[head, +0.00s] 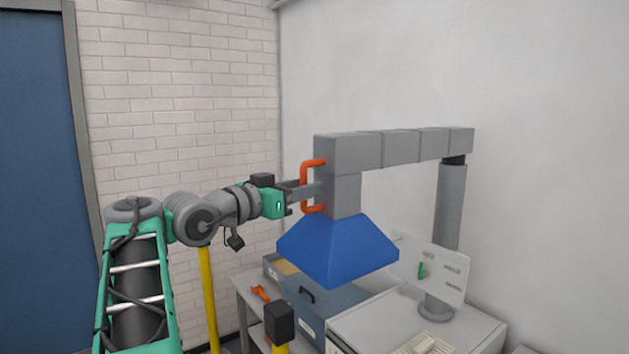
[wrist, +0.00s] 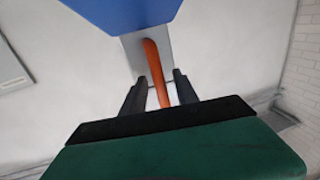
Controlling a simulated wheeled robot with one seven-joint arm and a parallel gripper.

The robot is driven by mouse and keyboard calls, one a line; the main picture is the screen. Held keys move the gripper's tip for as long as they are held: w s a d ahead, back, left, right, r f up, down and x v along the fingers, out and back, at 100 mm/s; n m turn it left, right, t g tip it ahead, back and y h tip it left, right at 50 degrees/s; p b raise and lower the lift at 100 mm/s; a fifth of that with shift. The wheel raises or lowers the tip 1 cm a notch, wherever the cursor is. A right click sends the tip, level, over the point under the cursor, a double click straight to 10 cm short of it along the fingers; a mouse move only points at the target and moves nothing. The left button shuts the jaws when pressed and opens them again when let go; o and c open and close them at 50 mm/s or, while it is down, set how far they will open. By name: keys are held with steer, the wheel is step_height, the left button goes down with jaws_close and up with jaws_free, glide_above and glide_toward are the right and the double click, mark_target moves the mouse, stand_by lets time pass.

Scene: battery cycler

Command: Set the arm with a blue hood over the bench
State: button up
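The arm with a blue hood is a grey jointed beam (head: 400,147) on a grey post (head: 450,205), with the blue hood (head: 338,250) hanging at its left end. An orange handle (head: 306,187) is on the left side of the grey block above the hood. My gripper (head: 300,191) is at this handle. In the wrist view the handle (wrist: 153,62) runs between the two fingers of my gripper (wrist: 160,92), with a gap showing on each side. The blue hood (wrist: 125,10) is at the top there. The bench (head: 385,315) is below and right of the hood, partly hidden by it.
A blue-grey case (head: 325,300) with a dark handle sits below the hood. A small orange object (head: 260,293) lies on a pale surface left of it. A white panel (head: 430,268) stands by the post. A yellow post with a black top (head: 279,322) is in front.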

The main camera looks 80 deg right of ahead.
steer(key=shift+s+d, duration=0.1)
steer(key=shift+d, duration=0.15)
steer(key=shift+c, duration=0.5)
jaws_close()
stand_by(0.8)
